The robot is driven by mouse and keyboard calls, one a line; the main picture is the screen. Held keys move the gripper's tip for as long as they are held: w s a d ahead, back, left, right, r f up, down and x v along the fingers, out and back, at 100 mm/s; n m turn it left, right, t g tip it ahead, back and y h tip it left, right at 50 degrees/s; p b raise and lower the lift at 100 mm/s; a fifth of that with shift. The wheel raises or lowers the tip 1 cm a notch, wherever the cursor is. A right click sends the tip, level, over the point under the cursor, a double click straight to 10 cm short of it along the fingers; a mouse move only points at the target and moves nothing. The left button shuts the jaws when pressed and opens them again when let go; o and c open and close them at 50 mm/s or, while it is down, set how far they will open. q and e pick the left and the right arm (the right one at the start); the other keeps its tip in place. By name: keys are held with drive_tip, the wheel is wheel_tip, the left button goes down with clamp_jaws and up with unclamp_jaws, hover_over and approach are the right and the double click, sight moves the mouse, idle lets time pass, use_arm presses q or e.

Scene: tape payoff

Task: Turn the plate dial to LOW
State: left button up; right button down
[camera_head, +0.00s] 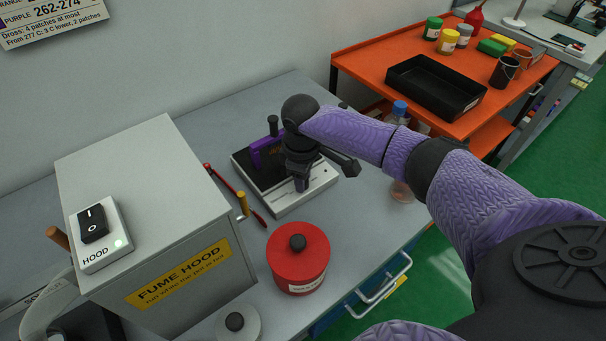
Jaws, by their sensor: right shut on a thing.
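The hot plate (322,179) is a pale box with a black top, standing on the grey bench behind the red tin. A purple thing (257,153) with a dark part stands on its black top, partly behind my gripper. My right gripper (301,184) points down at the plate's front face and is shut on the plate dial. The fingers cover the dial, so its pointer and setting marks cannot be read. Small print on the plate's front is too small to read. My left gripper is not in view.
The fume hood box (150,190) with its switch (92,222) stands left of the plate. A red lidded tin (297,262) sits in front, with a red tool (228,184) beside the hood. A blue-capped bottle (399,110) is behind my arm. An orange cart (365,57) stands at right.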

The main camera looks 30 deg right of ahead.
drive_tip(key=shift+r+m+p, duration=0.25)
drive_tip(key=shift+m+p, duration=0.25)
drive_tip(key=shift+p, duration=0.2)
drive_tip(key=m+p, duration=0.3)
drive_tip(key=shift+p, duration=0.35)
drive_tip(key=m+p, duration=0.1)
drive_tip(key=m, duration=0.2)
drive_tip(key=shift+p, duration=0.35)
drive_tip(key=m+p, duration=0.1)
drive_tip(key=m, duration=0.1)
drive_tip(key=shift+f+m+g, duration=0.1)
drive_tip(key=shift+m+g, duration=0.2)
drive_tip(key=shift+m, duration=0.1)
drive_tip(key=shift+w+m+p, duration=0.1)
drive_tip(key=shift+m+p, duration=0.2)
drive_tip(key=shift+m, duration=0.6)
drive_tip(key=m, duration=0.3)
drive_tip(key=shift+m+p, duration=0.3)
drive_tip(key=shift+m, duration=1)
drive_tip(key=shift+w+m, duration=0.1)
drive_tip(key=shift+m, duration=0.2)
